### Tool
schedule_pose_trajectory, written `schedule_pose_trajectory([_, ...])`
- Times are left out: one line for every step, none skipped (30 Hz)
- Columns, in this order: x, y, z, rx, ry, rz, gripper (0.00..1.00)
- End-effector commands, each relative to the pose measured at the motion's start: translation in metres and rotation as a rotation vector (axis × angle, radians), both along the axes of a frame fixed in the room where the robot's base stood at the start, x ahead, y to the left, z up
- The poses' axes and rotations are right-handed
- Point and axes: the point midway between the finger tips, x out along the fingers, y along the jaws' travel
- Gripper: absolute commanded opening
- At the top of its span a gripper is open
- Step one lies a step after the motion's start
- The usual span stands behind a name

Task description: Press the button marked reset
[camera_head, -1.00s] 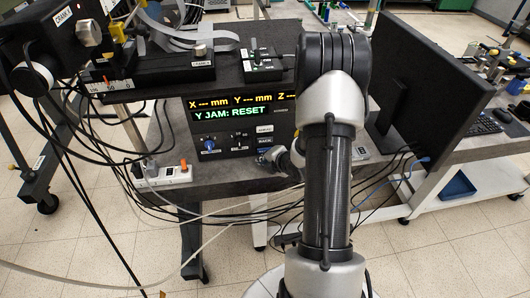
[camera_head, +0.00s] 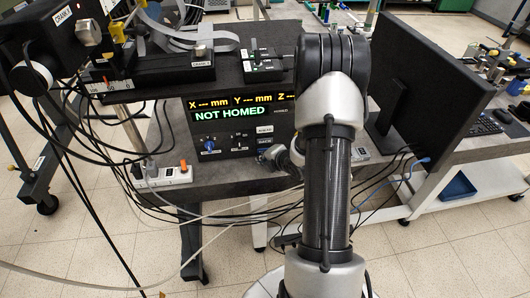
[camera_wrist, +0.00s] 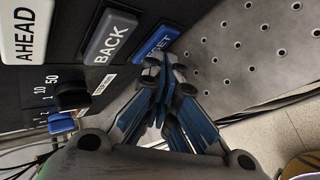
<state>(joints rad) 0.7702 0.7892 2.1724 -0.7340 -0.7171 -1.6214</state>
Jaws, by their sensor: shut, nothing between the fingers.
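The control panel (camera_head: 222,150) has a lit display (camera_head: 230,113) that reads NOT HOMED in green, with X, Y and Z lines showing dashes. In the wrist view a blue button (camera_wrist: 157,39), its visible letters ending in SET, lies beside a grey BACK button (camera_wrist: 110,37) and a white AHEAD button (camera_wrist: 25,32). My gripper (camera_wrist: 157,66) is shut and empty, its fingertips right at the blue button's lower edge and covering part of it. I cannot tell whether they touch it.
A knob (camera_wrist: 72,95) with a 1, 10, 50 scale sits below the buttons. A perforated grey plate (camera_wrist: 245,50) lies right of them. Loose cables (camera_head: 120,215) hang left of my arm, and a dark monitor (camera_head: 425,90) stands to the right.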

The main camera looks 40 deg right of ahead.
Motion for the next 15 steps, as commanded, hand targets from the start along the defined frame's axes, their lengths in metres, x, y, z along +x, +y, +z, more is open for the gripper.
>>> schedule_pose_trajectory([0.0009, -0.0007, 0.0002, -0.001, -0.001, -0.001, 0.00])
schedule_pose_trajectory([0.0012, -0.0009, 0.0001, -0.001, -0.001, 0.000, 0.00])
schedule_pose_trajectory([0.0009, -0.0007, 0.0002, -0.001, -0.001, -0.001, 0.00])
schedule_pose_trajectory([0.0009, -0.0007, 0.0002, -0.001, -0.001, -0.001, 0.00])
schedule_pose_trajectory([0.0010, -0.0007, 0.0003, -0.001, -0.001, -0.001, 0.00])
schedule_pose_trajectory([0.0010, -0.0008, 0.0003, -0.001, -0.001, -0.001, 0.00])
schedule_pose_trajectory([0.0010, -0.0008, 0.0003, -0.001, -0.001, -0.001, 0.00])
schedule_pose_trajectory([0.0010, -0.0007, 0.0003, -0.001, -0.001, -0.001, 0.00])
schedule_pose_trajectory([0.0009, -0.0007, 0.0004, -0.001, -0.001, -0.001, 0.00])
schedule_pose_trajectory([0.0008, -0.0007, 0.0004, -0.001, -0.001, -0.001, 0.00])
schedule_pose_trajectory([0.0006, -0.0005, 0.0003, -0.001, -0.001, -0.001, 0.00])
schedule_pose_trajectory([-0.0001, -0.0002, 0.0001, -0.001, -0.001, -0.001, 0.00])
schedule_pose_trajectory([-0.0008, 0.0003, 0.0000, -0.001, -0.001, -0.001, 0.00])
schedule_pose_trajectory([-0.0018, 0.0009, -0.0002, -0.001, -0.001, -0.001, 0.00])
schedule_pose_trajectory([-0.0033, 0.0018, -0.0003, -0.001, -0.001, -0.001, 0.00])
